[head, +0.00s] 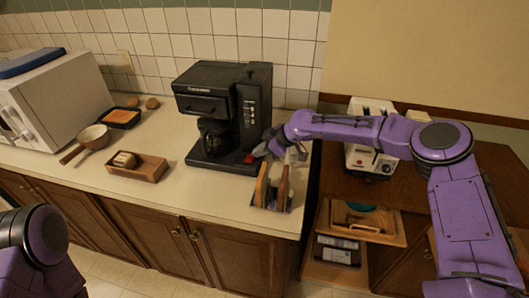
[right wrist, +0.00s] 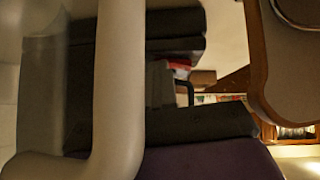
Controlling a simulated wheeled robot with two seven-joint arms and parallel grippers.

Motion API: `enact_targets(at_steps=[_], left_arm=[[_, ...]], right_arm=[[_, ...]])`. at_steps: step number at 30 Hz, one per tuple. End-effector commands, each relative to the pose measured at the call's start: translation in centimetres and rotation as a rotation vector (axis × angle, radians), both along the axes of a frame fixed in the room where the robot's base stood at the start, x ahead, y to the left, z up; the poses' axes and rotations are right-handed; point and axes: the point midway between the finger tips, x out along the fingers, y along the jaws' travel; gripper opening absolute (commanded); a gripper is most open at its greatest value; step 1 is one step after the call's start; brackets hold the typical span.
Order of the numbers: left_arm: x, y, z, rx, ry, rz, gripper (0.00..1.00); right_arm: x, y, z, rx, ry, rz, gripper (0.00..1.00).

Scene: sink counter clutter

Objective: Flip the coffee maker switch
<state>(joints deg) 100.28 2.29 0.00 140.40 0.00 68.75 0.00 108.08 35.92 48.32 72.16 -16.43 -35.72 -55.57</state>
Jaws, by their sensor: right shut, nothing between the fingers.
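The black coffee maker (head: 222,112) stands upright on the counter against the tiled wall, with a glass carafe (head: 215,138) in its bay. A red switch (head: 250,158) shows at the lower right of its base. My right gripper (head: 262,152) is shut and empty, just right of the switch at the machine's lower right side. I cannot tell whether it touches the switch. In the right wrist view a pale, blurred bar hides much of the scene, and the switch cannot be made out for certain. My left gripper is out of view; only part of that arm shows at lower left.
Wooden boards in a rack (head: 272,187) stand close below my right gripper. A white toaster (head: 371,155) is on the brown cabinet at right. A wooden box (head: 137,169), a pan (head: 92,137) and a microwave (head: 57,98) stand at left. Counter front of the coffee maker is clear.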

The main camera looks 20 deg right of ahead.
Motion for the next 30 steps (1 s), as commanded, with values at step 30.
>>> enact_targets(at_steps=[30], left_arm=[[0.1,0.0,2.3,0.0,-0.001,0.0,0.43]], right_arm=[[-2.4,0.4,5.4,0.003,-0.005,0.004,0.0]])
